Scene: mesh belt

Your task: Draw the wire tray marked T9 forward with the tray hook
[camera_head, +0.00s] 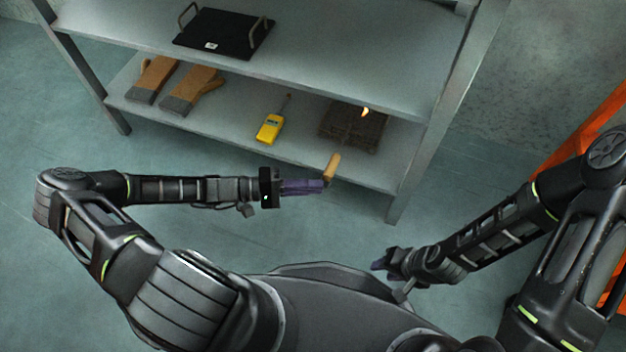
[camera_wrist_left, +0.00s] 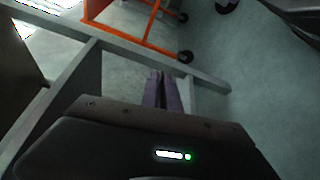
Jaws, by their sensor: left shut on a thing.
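My left gripper (camera_head: 322,185) is in front of the lower shelf, its purple fingers shut on a short wooden handle (camera_head: 333,167), which seems to be the tray hook's. The handle rises tilted from the fingertips; I cannot make out its metal part. In the left wrist view the fingers (camera_wrist_left: 162,90) lie close together, and no hook can be made out there. My right gripper (camera_head: 379,265) is low, in front of my body, away from the shelf; its fingers are too small to tell open or shut.
A grey shelf unit (camera_head: 330,62) stands ahead. A black plate with two handles (camera_head: 222,34) is on its upper shelf. An orange frame (camera_head: 590,125) stands at the right.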

